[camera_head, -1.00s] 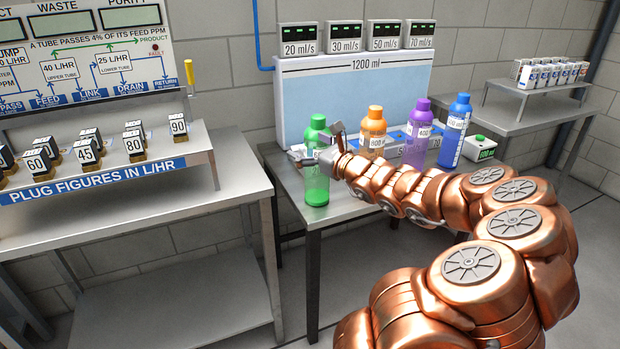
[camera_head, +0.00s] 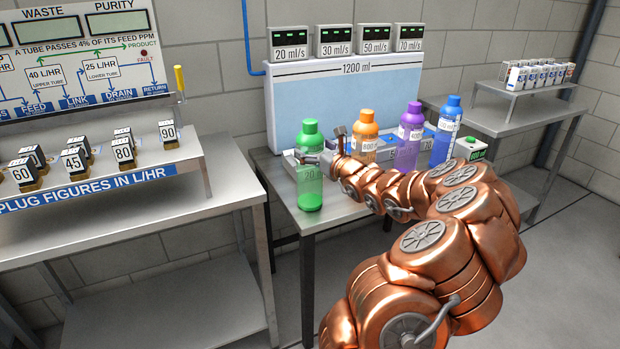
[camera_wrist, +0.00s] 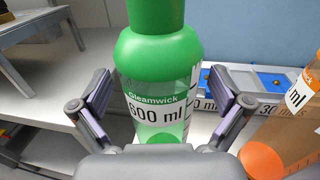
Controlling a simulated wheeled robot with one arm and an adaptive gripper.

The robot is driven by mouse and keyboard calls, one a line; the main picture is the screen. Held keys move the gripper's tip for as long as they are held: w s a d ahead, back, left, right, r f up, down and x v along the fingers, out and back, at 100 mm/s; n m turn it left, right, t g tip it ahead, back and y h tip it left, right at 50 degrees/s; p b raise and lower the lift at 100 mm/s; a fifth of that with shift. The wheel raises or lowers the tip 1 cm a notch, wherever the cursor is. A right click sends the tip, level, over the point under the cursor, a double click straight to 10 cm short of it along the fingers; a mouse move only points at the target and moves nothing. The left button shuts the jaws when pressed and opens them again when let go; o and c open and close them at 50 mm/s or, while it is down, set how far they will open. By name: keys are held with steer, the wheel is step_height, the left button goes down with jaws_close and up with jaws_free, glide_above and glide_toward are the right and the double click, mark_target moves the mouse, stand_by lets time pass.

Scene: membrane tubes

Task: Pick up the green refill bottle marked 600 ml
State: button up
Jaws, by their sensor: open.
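The green refill bottle (camera_head: 310,190) stands upright near the front left of the metal table, with a green cap and a clear green lower body. In the wrist view the green bottle (camera_wrist: 158,55) fills the middle; its label shows the name Gleamwick and what looks like 600 ml, the first digit being unclear. My gripper (camera_wrist: 160,97) is open, with one finger on each side of the bottle and visible gaps between. In the head view my gripper (camera_head: 314,158) is at the bottle's upper half, partly hidden by the bottle and my wrist.
An orange bottle (camera_head: 364,140), a purple bottle (camera_head: 408,140) and a blue bottle (camera_head: 445,135) stand to the right. A large 1200 ml tank (camera_head: 345,95) is behind. A bench with numbered plugs (camera_head: 125,150) is at left, and a small green-topped box (camera_head: 470,148) at right.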

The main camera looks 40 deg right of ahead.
steer(key=shift+w+d, duration=0.1)
steer(key=shift+w, duration=0.8)
steer(key=c, duration=1.6)
steer(key=shift+r, duration=0.1)
